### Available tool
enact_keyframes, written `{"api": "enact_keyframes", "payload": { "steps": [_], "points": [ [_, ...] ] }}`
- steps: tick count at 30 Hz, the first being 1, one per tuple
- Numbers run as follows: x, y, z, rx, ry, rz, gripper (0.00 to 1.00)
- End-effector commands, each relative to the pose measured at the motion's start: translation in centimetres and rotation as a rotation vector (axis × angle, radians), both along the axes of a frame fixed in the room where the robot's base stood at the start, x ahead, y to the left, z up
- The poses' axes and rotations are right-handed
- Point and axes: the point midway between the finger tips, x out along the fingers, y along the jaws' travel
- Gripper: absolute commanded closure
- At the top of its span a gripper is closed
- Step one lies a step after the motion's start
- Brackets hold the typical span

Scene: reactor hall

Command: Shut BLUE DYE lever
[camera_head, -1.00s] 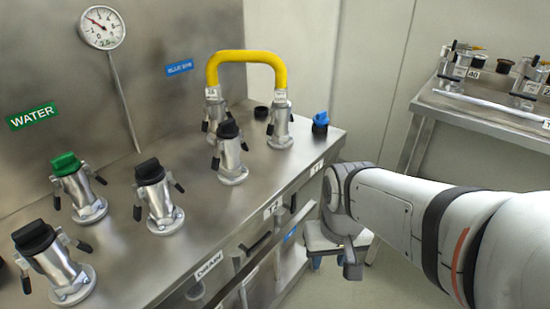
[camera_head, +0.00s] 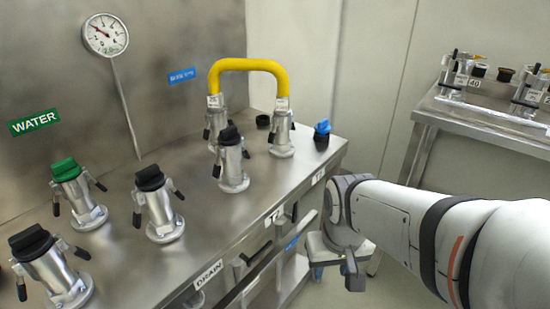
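A small blue label (camera_head: 291,243), its text too small to read, is on the bench front among the levers and handles. A dark lever-like handle (camera_head: 257,252) is just left of it, and another (camera_head: 293,212) is above it; I cannot tell which is the BLUE DYE lever or how it is set. A blurred blue label (camera_head: 182,75), seemingly BLUE DYE, is on the back panel. My gripper (camera_head: 353,274) hangs at the end of my arm, right of the bench front and apart from the levers. Its fingers are not clear enough to tell open or shut.
The steel bench top carries several capped couplings, one with a green cap (camera_head: 66,170). A yellow hose (camera_head: 247,65) joins two couplings. A blue cap (camera_head: 322,129) sits at the bench's right corner. A second steel table (camera_head: 470,115) stands at the right, with floor between.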

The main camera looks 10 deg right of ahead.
Motion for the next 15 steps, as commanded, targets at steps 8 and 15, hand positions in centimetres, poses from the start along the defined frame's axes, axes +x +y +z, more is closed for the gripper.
{"api": "enact_keyframes", "payload": {
  "steps": [8, 15],
  "points": [
    [10.9, -5.9, -2.3, -0.162, -0.292, 0.049, 0.62],
    [20.9, -9.2, -4.3, -0.208, -0.614, 0.219, 0.62]
  ]
}}
